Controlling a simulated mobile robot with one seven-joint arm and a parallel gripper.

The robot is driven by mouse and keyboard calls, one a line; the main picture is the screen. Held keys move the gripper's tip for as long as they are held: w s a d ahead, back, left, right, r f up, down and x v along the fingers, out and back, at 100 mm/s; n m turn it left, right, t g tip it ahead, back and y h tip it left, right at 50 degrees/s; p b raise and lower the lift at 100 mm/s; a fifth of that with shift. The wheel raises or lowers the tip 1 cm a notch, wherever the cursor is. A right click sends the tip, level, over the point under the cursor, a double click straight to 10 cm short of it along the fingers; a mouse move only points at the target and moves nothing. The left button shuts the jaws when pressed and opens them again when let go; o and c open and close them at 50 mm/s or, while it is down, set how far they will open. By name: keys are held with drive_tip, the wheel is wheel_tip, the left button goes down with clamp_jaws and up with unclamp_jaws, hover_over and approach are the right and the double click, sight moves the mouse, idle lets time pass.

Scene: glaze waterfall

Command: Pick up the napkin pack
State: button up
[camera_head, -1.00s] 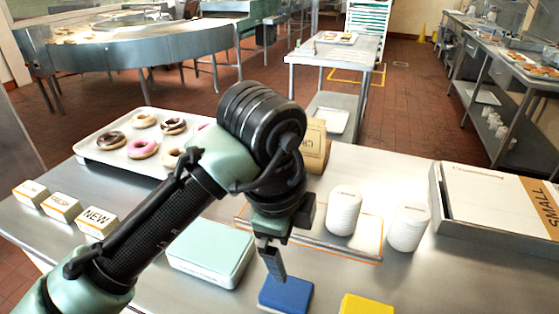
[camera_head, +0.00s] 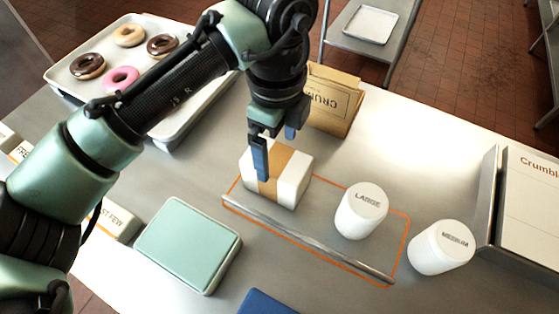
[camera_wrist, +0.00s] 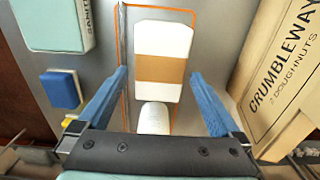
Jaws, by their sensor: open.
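The napkin pack (camera_head: 289,179) is a white block with a tan band around it. It stands inside the left end of an orange-outlined area on the metal table. My gripper (camera_head: 275,155) is over the pack in the head view, with one blue-tipped finger in front of it. In the wrist view the napkin pack (camera_wrist: 161,62) lies ahead, between the two spread fingers of my gripper (camera_wrist: 158,85). The gripper is open and holds nothing. Whether a finger touches the pack cannot be told.
A metal rail (camera_head: 310,242) runs along the outline's front. A stack marked LARGE (camera_head: 361,212) stands right of the pack, and a MEDIUM stack (camera_head: 441,248) farther right. A brown Crumbleway bag (camera_head: 331,103) stands behind. A mint box (camera_head: 188,245) and a donut tray (camera_head: 185,125) are left.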

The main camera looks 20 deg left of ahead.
wheel_tip(320, 180, down, 10)
drive_tip(key=shift+a+r, duration=0.1)
drive_tip(key=shift+r, duration=0.05)
idle(0.3)
drive_tip(key=c, duration=1.2)
drive_tip(key=shift+r, duration=0.15)
